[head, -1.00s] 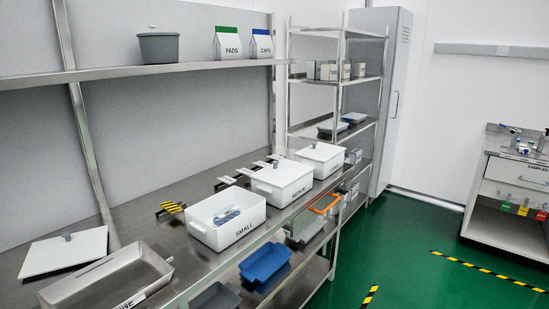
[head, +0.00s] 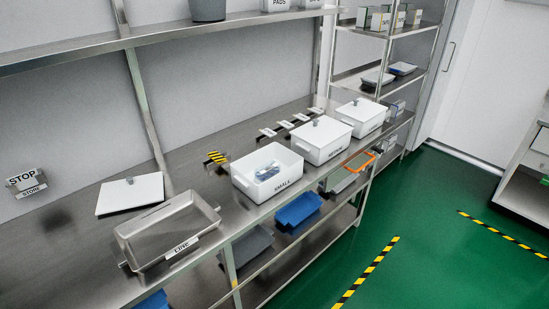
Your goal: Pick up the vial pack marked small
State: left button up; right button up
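An open white box marked SMALL (head: 273,182) stands on the steel bench near its front edge. Inside it lies a small blue-and-clear vial pack (head: 268,171), too small to read any marking on it. A white lid with a grey knob (head: 131,193) lies flat on the bench to the left, off the box. Neither of my grippers is in view.
Two lidded white boxes, the middle one (head: 322,143) and the far one (head: 358,118), stand right of the SMALL box. A grey metal tray (head: 190,241) sits at the front left. A STOP sign (head: 26,182) is at the back left. Blue trays (head: 298,211) lie on the shelf below.

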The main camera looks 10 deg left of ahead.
aim_at(270, 169)
jog(key=i+l, duration=0.2)
jog(key=i+l+u, duration=0.2)
jog(key=u, duration=0.15)
jog(key=i+l+u, duration=0.2)
jog(key=l+u, duration=0.15)
